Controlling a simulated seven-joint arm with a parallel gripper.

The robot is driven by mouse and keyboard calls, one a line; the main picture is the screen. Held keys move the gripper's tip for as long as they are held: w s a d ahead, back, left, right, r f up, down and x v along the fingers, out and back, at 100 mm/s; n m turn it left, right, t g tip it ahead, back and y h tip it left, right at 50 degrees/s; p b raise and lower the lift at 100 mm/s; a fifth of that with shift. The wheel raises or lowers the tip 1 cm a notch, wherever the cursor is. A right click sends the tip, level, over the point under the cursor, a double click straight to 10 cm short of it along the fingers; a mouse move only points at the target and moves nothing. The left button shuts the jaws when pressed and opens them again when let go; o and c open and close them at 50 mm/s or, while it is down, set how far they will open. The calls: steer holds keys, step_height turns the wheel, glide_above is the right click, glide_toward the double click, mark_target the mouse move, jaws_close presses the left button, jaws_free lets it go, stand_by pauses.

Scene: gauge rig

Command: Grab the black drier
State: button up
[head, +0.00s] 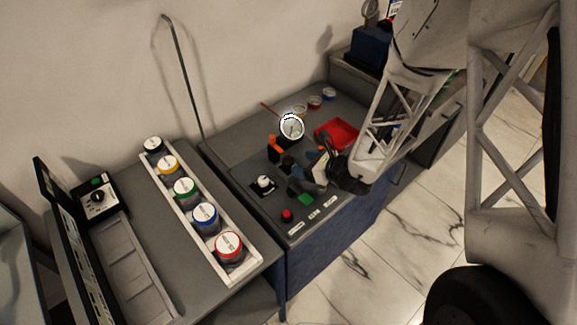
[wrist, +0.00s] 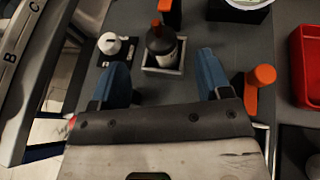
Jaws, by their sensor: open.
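A dark, bottle-like cylinder with a small pale label, which looks like the black drier (wrist: 162,42), stands upright in a square holder (wrist: 165,68) in the wrist view. In the head view the dark drier (head: 287,161) is small, on the grey bench left of my gripper. My gripper (head: 306,172) is open, its two blue fingers over the bench. In the wrist view my gripper (wrist: 163,60) has one finger to each side of the drier, with clear gaps. I cannot tell the height of the fingertips over it.
An orange-topped item (wrist: 260,82) stands close beside the right finger. A white knob on a black base (wrist: 112,44) is to the left. A round gauge (head: 291,126) and a red tray (head: 337,133) are near. A rack (head: 185,205) of colour-lidded jars lies left.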

mark_target(290, 159)
steer(key=shift+w+a+f, duration=0.25)
steer(key=shift+w+a, duration=0.05)
steer(key=shift+a, duration=0.25)
steer(key=shift+a, duration=0.1)
steer(key=shift+x, duration=2.5)
steer(key=shift+w, duration=0.1)
steer(key=shift+c, duration=0.5)
steer(key=c, duration=1.1)
steer(key=shift+r, duration=0.2)
steer(key=shift+r, duration=4.85)
